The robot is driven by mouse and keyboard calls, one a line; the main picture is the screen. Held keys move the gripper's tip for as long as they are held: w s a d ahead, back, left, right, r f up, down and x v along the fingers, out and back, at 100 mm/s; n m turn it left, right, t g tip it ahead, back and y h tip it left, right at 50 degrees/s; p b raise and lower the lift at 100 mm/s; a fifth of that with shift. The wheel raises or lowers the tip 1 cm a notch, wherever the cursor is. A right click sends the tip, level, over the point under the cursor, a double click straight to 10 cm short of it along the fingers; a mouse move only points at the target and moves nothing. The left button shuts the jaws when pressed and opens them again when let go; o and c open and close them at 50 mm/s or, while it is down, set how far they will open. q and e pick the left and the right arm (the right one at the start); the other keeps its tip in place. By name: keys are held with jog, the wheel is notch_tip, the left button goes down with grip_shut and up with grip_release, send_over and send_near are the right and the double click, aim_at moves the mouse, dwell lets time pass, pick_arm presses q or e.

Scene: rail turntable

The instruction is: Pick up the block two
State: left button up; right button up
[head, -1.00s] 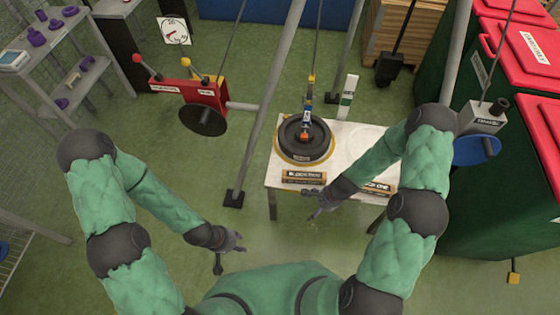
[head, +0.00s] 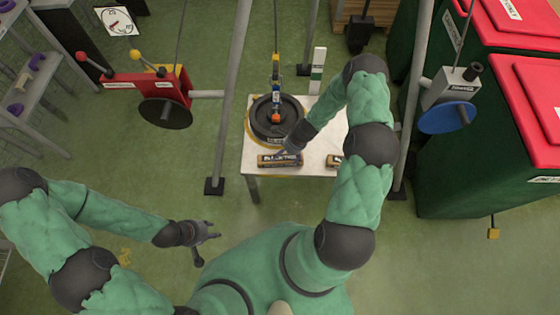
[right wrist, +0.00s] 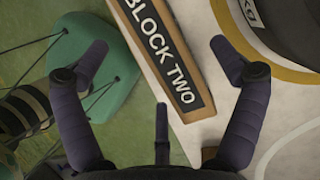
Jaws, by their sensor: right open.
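Block two (head: 279,160) is a brown bar with a dark label, lying near the front left edge of the white table (head: 312,158). My right gripper (head: 284,151) is just over it in the head view. In the right wrist view, the block (right wrist: 150,25) reads "BLOCK TWO" and lies tilted between the spread fingers of my right gripper (right wrist: 160,47), which is open and empty. Contact with the block cannot be made out. My left gripper (head: 210,240) is open and empty over the green floor, left of the table.
A black round weight (head: 263,118) under a hanging hook (head: 276,70) stands behind block two. A second block (head: 334,160) is partly hidden by my right arm. Grey posts (head: 233,90) flank the table. A red winch (head: 135,90) stands left, red-lidded green bins (head: 455,170) right.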

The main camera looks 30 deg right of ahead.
aim_at(281, 160)
jog(key=x, duration=0.1)
jog(key=b+x, duration=0.2)
jog(key=shift+s+a+f, duration=0.1)
jog(key=shift+s+f, duration=0.2)
jog(key=shift+f, duration=0.05)
jog(key=shift+w+a+f+b, duration=0.15)
jog(key=shift+a+f+b, duration=0.15)
jog(key=shift+f, duration=0.25)
jog(key=c, duration=1.5)
jog(key=shift+r, duration=0.1)
